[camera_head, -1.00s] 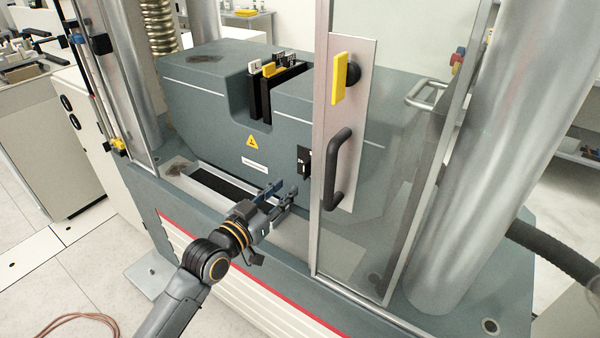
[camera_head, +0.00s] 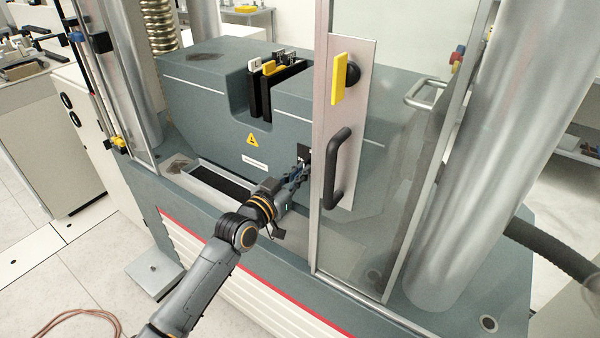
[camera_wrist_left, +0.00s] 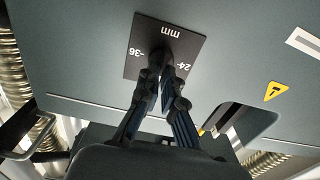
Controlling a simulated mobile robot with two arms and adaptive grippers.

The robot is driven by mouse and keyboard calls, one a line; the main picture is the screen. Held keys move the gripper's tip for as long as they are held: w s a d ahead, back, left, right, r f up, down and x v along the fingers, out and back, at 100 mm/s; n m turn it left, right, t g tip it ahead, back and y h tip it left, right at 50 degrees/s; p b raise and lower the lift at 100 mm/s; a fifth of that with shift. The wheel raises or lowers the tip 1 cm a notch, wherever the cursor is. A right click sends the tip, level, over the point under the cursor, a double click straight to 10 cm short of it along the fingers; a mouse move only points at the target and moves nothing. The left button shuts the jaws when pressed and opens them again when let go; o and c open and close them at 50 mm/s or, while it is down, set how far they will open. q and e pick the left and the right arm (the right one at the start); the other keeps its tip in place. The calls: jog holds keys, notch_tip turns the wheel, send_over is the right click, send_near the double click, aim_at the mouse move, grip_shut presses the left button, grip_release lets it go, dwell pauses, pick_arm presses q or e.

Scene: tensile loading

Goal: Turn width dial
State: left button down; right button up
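The width dial's black plate (camera_wrist_left: 160,40) shows in the left wrist view, upside down, with "mm", "24" and "36" in white. In the head view the plate (camera_head: 304,153) is on the machine's grey front, just left of the door's edge. My left gripper (camera_head: 301,170) reaches up to it. In the left wrist view its two fingers (camera_wrist_left: 161,72) come close together over the middle of the plate, with a narrow gap between them. They appear shut on the dial's dark knob, which they mostly hide. My right gripper is not in view.
The clear door (camera_head: 400,190) with its black handle (camera_head: 337,170) stands right beside my left fingers. A yellow tab (camera_head: 339,78) is above the handle. A dark recessed tray (camera_head: 222,184) lies left of the gripper. A thick steel column (camera_head: 490,150) stands at the right.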

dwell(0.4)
pick_arm(q)
jog(key=shift+w+a+f+n+p, duration=0.15)
jog(key=shift+n+p, duration=0.5)
jog(key=shift+n, duration=3.85)
jog(key=shift+s+a+f+n+p, duration=0.15)
jog(key=shift+n+p, duration=0.45)
jog(key=shift+n, duration=3.9)
jog(key=shift+w+d, duration=0.1)
jog(key=c, duration=1.5)
grip_release()
